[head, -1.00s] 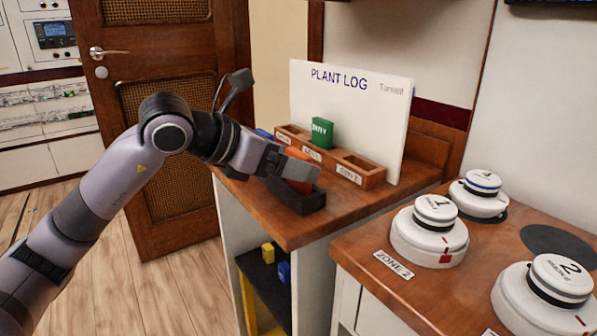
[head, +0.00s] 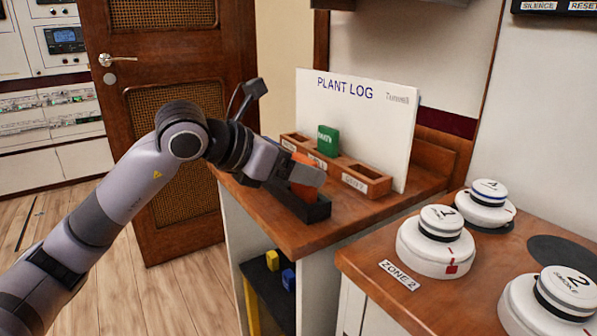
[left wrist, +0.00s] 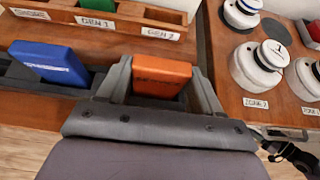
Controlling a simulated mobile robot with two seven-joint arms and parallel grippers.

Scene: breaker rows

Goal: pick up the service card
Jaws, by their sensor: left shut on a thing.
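An orange card (head: 303,191), its printing too small for me to read, is between the fingers of my left gripper (head: 307,175), which is shut on it. The card is upright at the black holder (head: 316,211) on the wooden counter; I cannot tell whether its lower edge is clear of the slot. In the left wrist view the orange card (left wrist: 161,76) sits between both fingers. A blue card (left wrist: 50,63) stands in the black holder to its left. My right gripper is not in view.
A wooden rack (head: 367,181) with labelled slots stands behind, a green card (head: 328,141) in its middle slot. The white PLANT LOG board (head: 385,130) rises behind it. White round detectors (head: 436,247) stand on the right counter. A shelf below holds small yellow and blue blocks.

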